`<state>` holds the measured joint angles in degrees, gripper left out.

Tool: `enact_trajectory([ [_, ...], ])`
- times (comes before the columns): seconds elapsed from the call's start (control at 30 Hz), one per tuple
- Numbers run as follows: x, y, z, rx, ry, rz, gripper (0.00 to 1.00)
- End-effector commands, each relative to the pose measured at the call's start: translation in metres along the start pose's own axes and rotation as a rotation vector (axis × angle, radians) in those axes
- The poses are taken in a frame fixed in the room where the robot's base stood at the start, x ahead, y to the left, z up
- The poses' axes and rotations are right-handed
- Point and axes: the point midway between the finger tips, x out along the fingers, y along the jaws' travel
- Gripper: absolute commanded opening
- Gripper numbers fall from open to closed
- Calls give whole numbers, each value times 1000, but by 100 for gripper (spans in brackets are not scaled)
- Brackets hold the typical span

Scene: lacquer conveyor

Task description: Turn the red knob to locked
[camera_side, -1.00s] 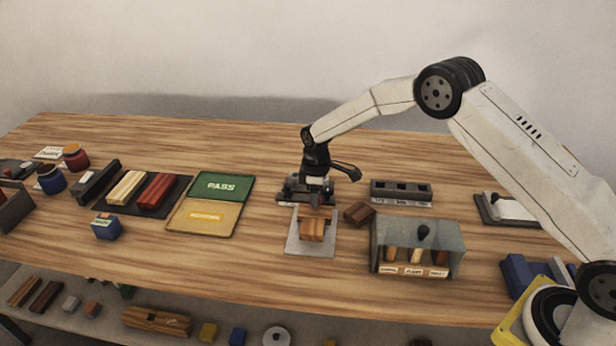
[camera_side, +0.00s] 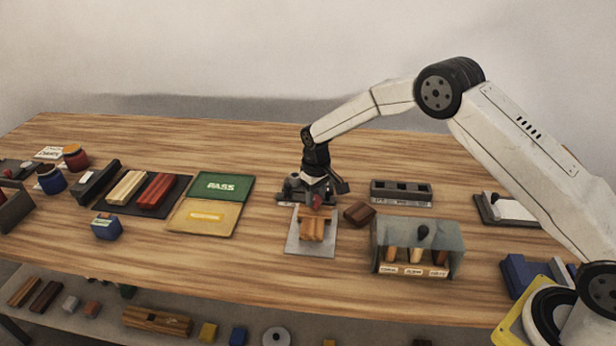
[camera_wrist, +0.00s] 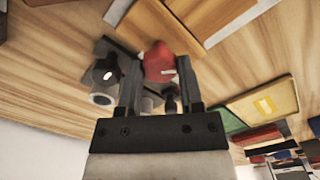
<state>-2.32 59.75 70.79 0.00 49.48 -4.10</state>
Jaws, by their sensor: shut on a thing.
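The red knob (camera_wrist: 158,62) sits between the two fingers of my gripper (camera_wrist: 158,78) in the wrist view. My gripper is shut on it. In the side view a small red part of the knob (camera_side: 317,200) shows just below my gripper (camera_side: 315,192). The knob belongs to a dark fixture (camera_side: 292,196) behind a grey plate. My gripper hides most of this fixture, and I cannot read a locked mark or the knob's exact setting.
A dark brown block (camera_side: 359,213) lies close on the right. Green and yellow pads (camera_side: 222,186) lie left.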

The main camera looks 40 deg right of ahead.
Motion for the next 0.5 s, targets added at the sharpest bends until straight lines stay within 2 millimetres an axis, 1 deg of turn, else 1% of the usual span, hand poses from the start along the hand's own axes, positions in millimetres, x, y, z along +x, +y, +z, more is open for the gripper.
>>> enact_trajectory([
  [0.5,0,0,0,489,2,0,0],
])
